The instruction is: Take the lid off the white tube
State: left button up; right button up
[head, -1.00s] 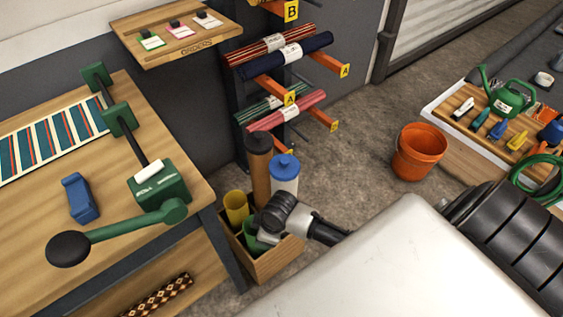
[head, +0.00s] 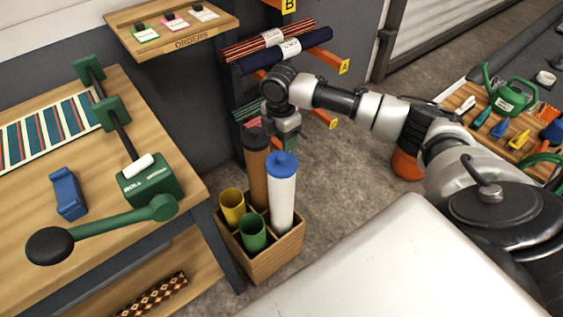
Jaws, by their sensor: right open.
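The white tube (head: 282,204) stands upright in a wooden box (head: 274,262) on the floor, at the middle of the head view. Its blue lid (head: 283,165) sits on its top end. My right gripper (head: 287,137) hangs at the end of my right arm, which comes in from the right. It appears just above and behind the blue lid, apart from it as far as I can tell. It is open, and its fingertips are partly hidden. My left gripper is not in view.
A brown tube (head: 256,175), a yellow tube (head: 232,206) and a green tube (head: 252,232) share the box. A rack with rolled rugs (head: 285,52) stands behind. A workbench (head: 120,245) with a green crank roller (head: 150,185) is at left. An orange bucket (head: 405,165) is partly hidden by my arm.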

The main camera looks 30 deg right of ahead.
aim_at(282, 156)
jog(key=f, duration=0.8)
jog(key=shift+w+d+f+b, duration=0.25)
jog(key=shift+d+f+b, duration=0.05)
jog(key=shift+f+b, duration=0.1)
jog(key=c, duration=1)
